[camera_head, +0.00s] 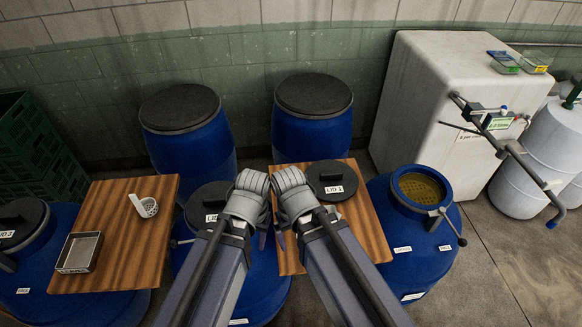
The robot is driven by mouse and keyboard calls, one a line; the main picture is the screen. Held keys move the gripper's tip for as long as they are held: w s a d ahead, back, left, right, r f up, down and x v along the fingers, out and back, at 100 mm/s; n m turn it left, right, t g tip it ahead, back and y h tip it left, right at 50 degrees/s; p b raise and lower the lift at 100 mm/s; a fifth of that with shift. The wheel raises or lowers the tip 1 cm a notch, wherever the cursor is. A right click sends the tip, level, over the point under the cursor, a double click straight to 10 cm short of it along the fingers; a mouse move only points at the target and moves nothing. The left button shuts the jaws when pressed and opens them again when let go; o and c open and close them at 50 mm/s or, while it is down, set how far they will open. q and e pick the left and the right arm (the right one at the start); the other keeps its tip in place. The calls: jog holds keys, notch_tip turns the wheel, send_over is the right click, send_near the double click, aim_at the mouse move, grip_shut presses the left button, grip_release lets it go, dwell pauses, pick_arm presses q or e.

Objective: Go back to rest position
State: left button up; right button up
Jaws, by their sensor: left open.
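My two arms come up from the bottom middle, with their wrists close together in front of the middle blue barrel (262,290). My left gripper (262,241) shows only as a small part below the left wrist; it is open and I see nothing in it. My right gripper (281,241) is mostly hidden by its own wrist, so its fingers cannot be made out. A black lid marked LID 1 (340,190) lies flat on the right wooden board (365,225), just right of the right wrist. The right blue barrel (425,250) is uncovered, with yellowish contents (420,188).
The left wooden board (125,225) holds a white perforated scoop (147,205) and a metal tray (80,252). Lidded blue barrels stand behind (190,140) (312,130) and at far left (45,245). A white cabinet (435,100) stands back right. Floor at lower right is clear.

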notch_tip(320, 180, down, 10)
jog(key=b, duration=0.9)
